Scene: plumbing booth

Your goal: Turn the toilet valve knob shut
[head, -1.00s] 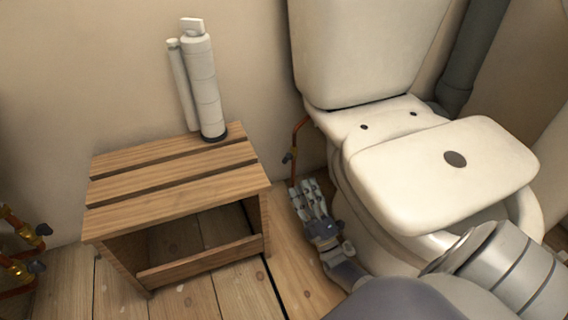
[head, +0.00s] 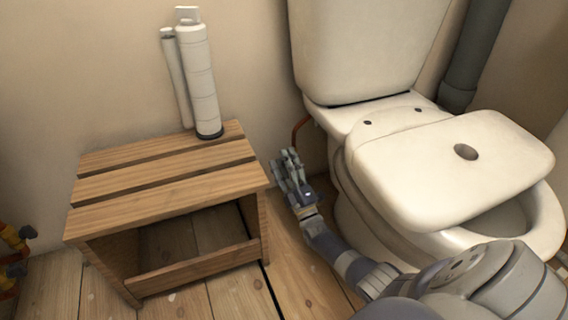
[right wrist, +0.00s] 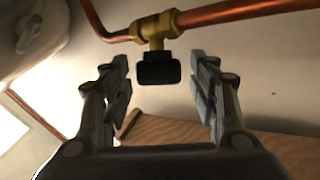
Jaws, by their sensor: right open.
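The toilet valve shows in the right wrist view as a brass body (right wrist: 156,27) on a copper pipe, with a dark knob (right wrist: 158,67) on its stem. My right gripper (right wrist: 160,85) is open, with one finger on each side of the knob and visible gaps between. In the head view my right gripper (head: 287,170) is low between the wooden stool and the toilet, in front of the wall. It hides the valve there; only a bit of copper pipe (head: 297,128) shows above it. My left gripper is not in view.
The white toilet (head: 345,50) stands close to the right of my right arm, with its seat lid (head: 430,165) skewed. A slatted wooden stool (head: 165,185) bearing a white cylinder (head: 201,85) stands to the left. Other brass valves (head: 12,240) are at the left edge.

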